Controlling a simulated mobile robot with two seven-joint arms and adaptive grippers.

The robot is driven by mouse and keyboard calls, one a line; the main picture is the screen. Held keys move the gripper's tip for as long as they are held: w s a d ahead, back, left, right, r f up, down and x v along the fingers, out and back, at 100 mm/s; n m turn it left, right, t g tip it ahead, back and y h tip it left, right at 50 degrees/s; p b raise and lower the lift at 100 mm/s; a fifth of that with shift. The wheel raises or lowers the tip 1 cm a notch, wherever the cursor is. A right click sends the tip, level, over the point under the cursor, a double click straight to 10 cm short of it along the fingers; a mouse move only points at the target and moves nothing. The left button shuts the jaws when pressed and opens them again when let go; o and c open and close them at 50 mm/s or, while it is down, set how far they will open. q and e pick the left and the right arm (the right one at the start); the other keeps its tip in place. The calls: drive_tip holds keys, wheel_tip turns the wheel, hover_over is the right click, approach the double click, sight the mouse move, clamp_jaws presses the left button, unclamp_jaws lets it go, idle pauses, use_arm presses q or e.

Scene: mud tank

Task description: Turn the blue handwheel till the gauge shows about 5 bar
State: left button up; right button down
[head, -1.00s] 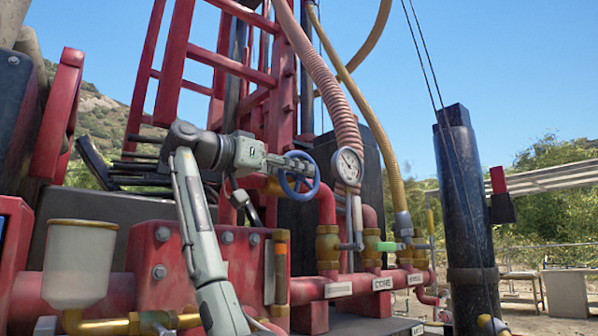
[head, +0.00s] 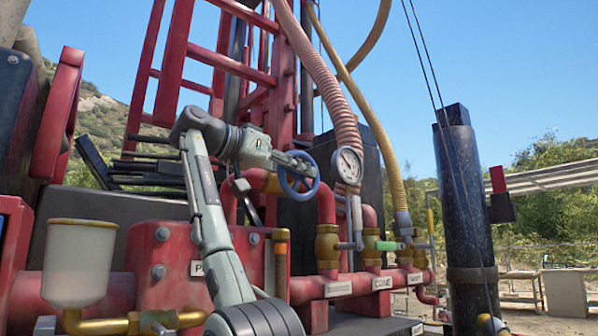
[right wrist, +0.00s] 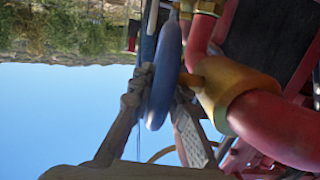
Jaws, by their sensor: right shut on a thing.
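The blue handwheel (head: 316,180) is on the red pipework in the middle of the head view. My right gripper (head: 302,166) reaches it from the left and is shut on its rim. In the right wrist view the blue rim (right wrist: 163,75) stands between the two fingers of the gripper (right wrist: 166,94), with a brass fitting close behind. The round white-faced pressure gauge (head: 348,166) is just right of the wheel. It has a dark needle, but its numbers are too small to read. My left gripper is not in view.
Red pipes (head: 326,207) and brass valves (head: 327,247) lie close below and right of the wheel. A ribbed pink hose (head: 325,80) runs above the gauge. A filter cup (head: 80,262) stands at lower left. Open air lies above the forearm.

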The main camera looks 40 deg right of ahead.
drive_tip(key=shift+d+r+y, duration=0.1)
drive_tip(key=shift+y, duration=1.1)
drive_tip(key=c, duration=1.7)
unclamp_jaws()
